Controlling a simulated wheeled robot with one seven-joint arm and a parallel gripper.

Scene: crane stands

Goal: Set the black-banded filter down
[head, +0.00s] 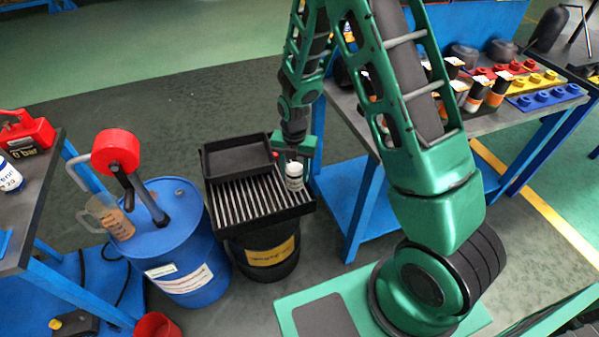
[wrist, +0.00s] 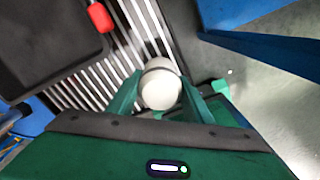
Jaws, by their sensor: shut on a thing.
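My gripper (wrist: 160,98) is shut on a white filter with a dark band, the black-banded filter (head: 294,177). In the head view it is upright at the right part of a slatted drain grate (head: 243,200) in a black tray. Whether its base touches the slats I cannot tell. In the wrist view the filter (wrist: 160,88) shows as a pale rounded end between the green fingers, with the slats behind it. My green arm comes down from above and hides part of the filter's top.
A black open bin (head: 238,157) sits at the grate's back edge, and a black drum (head: 262,262) stands beneath. A blue drum (head: 178,245) with a red-topped pump (head: 116,152) and a jug (head: 108,216) stands left. A blue-legged bench (head: 365,195) with several bottles stands right. Most visible slats are bare.

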